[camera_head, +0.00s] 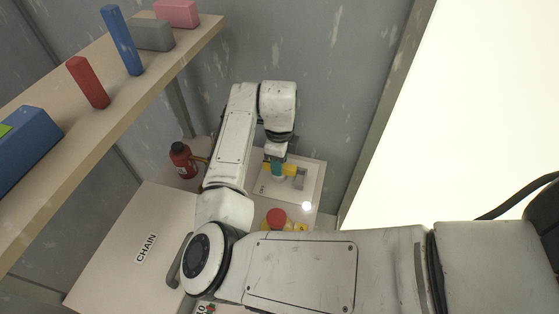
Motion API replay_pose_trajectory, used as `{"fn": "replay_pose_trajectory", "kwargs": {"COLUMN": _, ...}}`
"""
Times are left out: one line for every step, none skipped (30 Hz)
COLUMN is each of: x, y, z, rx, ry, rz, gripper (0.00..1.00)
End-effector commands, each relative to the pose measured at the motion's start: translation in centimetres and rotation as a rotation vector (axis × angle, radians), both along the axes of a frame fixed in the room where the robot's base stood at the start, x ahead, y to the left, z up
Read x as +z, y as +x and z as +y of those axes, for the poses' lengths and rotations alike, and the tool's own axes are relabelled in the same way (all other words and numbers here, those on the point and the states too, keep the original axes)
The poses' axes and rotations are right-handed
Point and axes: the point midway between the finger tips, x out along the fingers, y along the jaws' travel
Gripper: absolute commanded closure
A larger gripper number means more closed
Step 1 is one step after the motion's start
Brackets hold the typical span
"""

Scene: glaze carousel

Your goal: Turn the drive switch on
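A pale panel (270,191) with small dark marks lies below the end of my arm. On or just above it are a yellow part (292,169) and a grey bracket-like part (300,181). The drive switch is probably among these, but I cannot tell which part it is or how it is set. My gripper (277,170) points down at the panel, with a teal piece at its tip beside the yellow part. The fingers are too small and partly hidden, so I cannot tell whether they are open or touching anything.
A red mushroom button (277,217) on a yellow base and a bright white lamp (306,206) sit nearer than the panel. A cover marked CHAIN (120,235) is at left. A red bottle (182,161) stands behind. A shelf (120,85) with coloured blocks runs along the upper left.

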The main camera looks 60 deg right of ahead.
Motion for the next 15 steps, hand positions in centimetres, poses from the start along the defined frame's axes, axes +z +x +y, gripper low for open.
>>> {"fn": "replay_pose_trajectory", "kwargs": {"x": 0.0, "y": 0.0, "z": 0.0, "rx": 0.000, "ry": 0.000, "rz": 0.000, "gripper": 0.56}}
{"fn": "replay_pose_trajectory", "kwargs": {"x": 0.0, "y": 0.0, "z": 0.0, "rx": 0.000, "ry": 0.000, "rz": 0.001, "gripper": 0.53}}
{"fn": "replay_pose_trajectory", "kwargs": {"x": -0.1, "y": 0.0, "z": 0.0, "rx": 0.000, "ry": 0.000, "rz": 0.001, "gripper": 0.49}}
{"fn": "replay_pose_trajectory", "kwargs": {"x": -0.1, "y": 0.0, "z": 0.0, "rx": 0.000, "ry": 0.001, "rz": 0.001, "gripper": 0.49}}
{"fn": "replay_pose_trajectory", "kwargs": {"x": -0.1, "y": -0.1, "z": 0.0, "rx": 0.001, "ry": 0.001, "rz": 0.001, "gripper": 0.49}}
{"fn": "replay_pose_trajectory", "kwargs": {"x": -0.1, "y": -0.1, "z": 0.0, "rx": 0.001, "ry": 0.001, "rz": 0.001, "gripper": 0.49}}
{"fn": "replay_pose_trajectory", "kwargs": {"x": -0.1, "y": -0.1, "z": 0.0, "rx": 0.001, "ry": 0.001, "rz": 0.001, "gripper": 0.49}}
{"fn": "replay_pose_trajectory", "kwargs": {"x": -0.1, "y": -0.1, "z": 0.0, "rx": 0.001, "ry": 0.001, "rz": 0.001, "gripper": 0.49}}
{"fn": "replay_pose_trajectory", "kwargs": {"x": -0.1, "y": -0.1, "z": 0.0, "rx": 0.001, "ry": 0.001, "rz": 0.001, "gripper": 0.49}}
{"fn": "replay_pose_trajectory", "kwargs": {"x": -0.1, "y": -0.1, "z": 0.0, "rx": 0.001, "ry": 0.001, "rz": 0.001, "gripper": 0.49}}
{"fn": "replay_pose_trajectory", "kwargs": {"x": 0.0, "y": -0.1, "z": 0.0, "rx": 0.001, "ry": 0.001, "rz": 0.001, "gripper": 0.49}}
{"fn": "replay_pose_trajectory", "kwargs": {"x": 0.2, "y": 0.0, "z": 0.0, "rx": 0.001, "ry": 0.000, "rz": 0.001, "gripper": 0.49}}
{"fn": "replay_pose_trajectory", "kwargs": {"x": 0.4, "y": 0.0, "z": 0.0, "rx": 0.000, "ry": 0.000, "rz": 0.001, "gripper": 0.49}}
{"fn": "replay_pose_trajectory", "kwargs": {"x": 0.7, "y": 0.0, "z": -0.1, "rx": 0.000, "ry": -0.001, "rz": 0.001, "gripper": 0.49}}
{"fn": "replay_pose_trajectory", "kwargs": {"x": 1.1, "y": 0.0, "z": -0.1, "rx": 0.000, "ry": -0.002, "rz": -0.001, "gripper": 0.49}}
